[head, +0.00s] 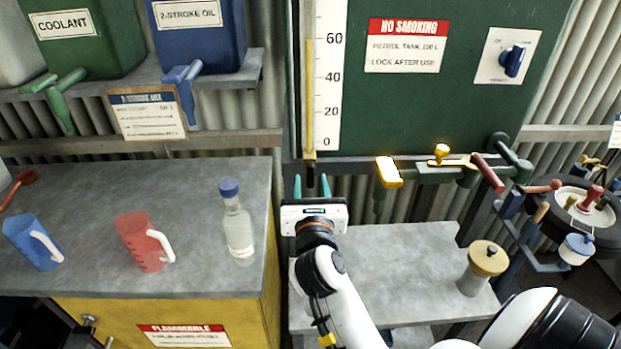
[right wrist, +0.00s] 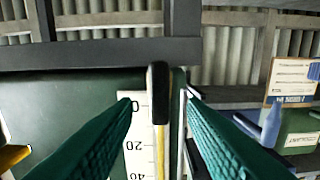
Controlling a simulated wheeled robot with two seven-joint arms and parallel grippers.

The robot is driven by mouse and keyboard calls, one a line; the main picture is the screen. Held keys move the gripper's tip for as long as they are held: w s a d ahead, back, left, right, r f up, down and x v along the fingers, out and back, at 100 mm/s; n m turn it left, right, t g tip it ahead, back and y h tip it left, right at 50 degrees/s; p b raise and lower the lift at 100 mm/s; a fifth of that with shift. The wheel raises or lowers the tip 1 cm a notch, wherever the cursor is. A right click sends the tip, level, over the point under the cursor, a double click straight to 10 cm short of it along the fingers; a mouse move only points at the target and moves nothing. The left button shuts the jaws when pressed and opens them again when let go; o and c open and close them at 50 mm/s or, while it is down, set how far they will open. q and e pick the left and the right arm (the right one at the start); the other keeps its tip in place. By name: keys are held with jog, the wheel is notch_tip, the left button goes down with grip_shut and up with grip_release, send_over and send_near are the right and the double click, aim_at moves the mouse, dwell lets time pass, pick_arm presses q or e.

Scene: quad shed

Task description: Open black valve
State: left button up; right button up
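The black valve (head: 311,172) is a small dark lever at the foot of the sight gauge (head: 325,80) on the green petrol tank (head: 450,100). In the right wrist view the black valve (right wrist: 158,80) shows as a dark upright lever over the lower end of the yellow gauge tube. My right gripper (head: 312,184) is just below and in front of it, with teal fingers pointing up at the tank. In the right wrist view the fingers (right wrist: 158,98) are apart, with the lever showing between them. I cannot tell whether they touch it. My left gripper is not in view.
A yellow-handled tap (head: 389,172) and a red lever (head: 487,172) are right of the gauge. A grey shelf (head: 400,260) lies below with a lidded jar (head: 483,268). Left, a bench holds a bottle (head: 236,222), red jug (head: 142,242) and blue jug (head: 32,242).

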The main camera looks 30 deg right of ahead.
jog(key=b+v, duration=0.2)
jog(key=v, duration=0.6)
